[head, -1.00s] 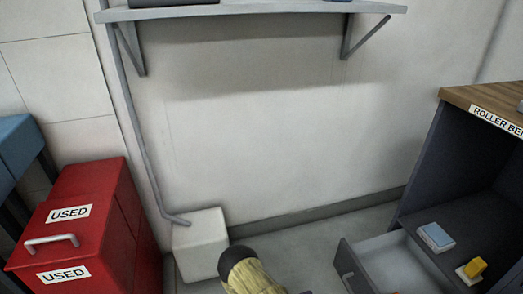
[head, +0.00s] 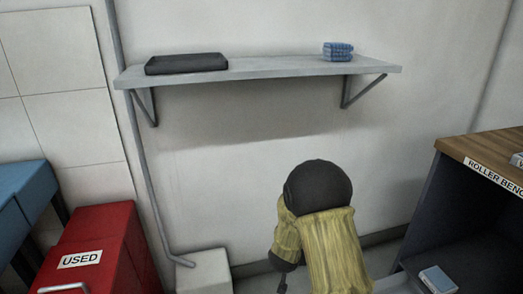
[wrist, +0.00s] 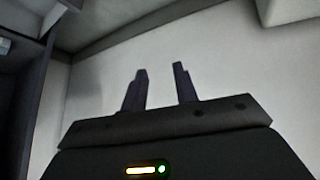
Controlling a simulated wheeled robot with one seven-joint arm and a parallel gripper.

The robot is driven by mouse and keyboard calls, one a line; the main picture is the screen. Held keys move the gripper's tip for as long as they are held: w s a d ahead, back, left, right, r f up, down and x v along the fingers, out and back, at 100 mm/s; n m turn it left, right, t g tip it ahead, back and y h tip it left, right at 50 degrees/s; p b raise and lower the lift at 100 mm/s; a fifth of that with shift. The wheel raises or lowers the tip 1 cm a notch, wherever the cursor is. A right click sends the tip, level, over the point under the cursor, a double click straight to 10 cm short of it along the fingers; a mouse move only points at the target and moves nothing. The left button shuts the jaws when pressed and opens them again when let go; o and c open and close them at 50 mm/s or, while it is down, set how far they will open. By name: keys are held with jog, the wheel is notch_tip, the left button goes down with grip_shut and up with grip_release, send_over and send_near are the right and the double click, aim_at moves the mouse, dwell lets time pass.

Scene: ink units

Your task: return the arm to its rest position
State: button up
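My arm (head: 325,225), in a yellow sleeve with a black joint, rises from the bottom of the head view in front of the wall. My gripper (wrist: 160,72) shows in the wrist view with its two dark fingers apart and nothing between them. Behind the fingers is only pale wall.
A wall shelf (head: 270,68) holds a black tray (head: 187,64) and a blue stack (head: 338,51). A red cabinet (head: 100,240) labelled USED stands at left, beside a blue bench (head: 25,195). The roller bench (head: 485,150) stands at right. A pale box (head: 203,275) sits below the shelf.

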jog(key=s+d+r+g+y+p, duration=0.1)
jog(key=s+d+r+g+p, duration=0.15)
jog(key=s+r, duration=0.85)
jog(key=s+d+r+g+y+p, duration=0.1)
jog(key=s+d+r+g+p, duration=0.2)
jog(key=s+r, duration=0.7)
notch_tip(320, 180, up, 36)
jog(key=s+p, duration=0.2)
jog(key=p, duration=3.5)
jog(key=shift+s+d+t, duration=0.15)
jog(key=shift+d+t, duration=0.15)
jog(key=shift+t, duration=0.05)
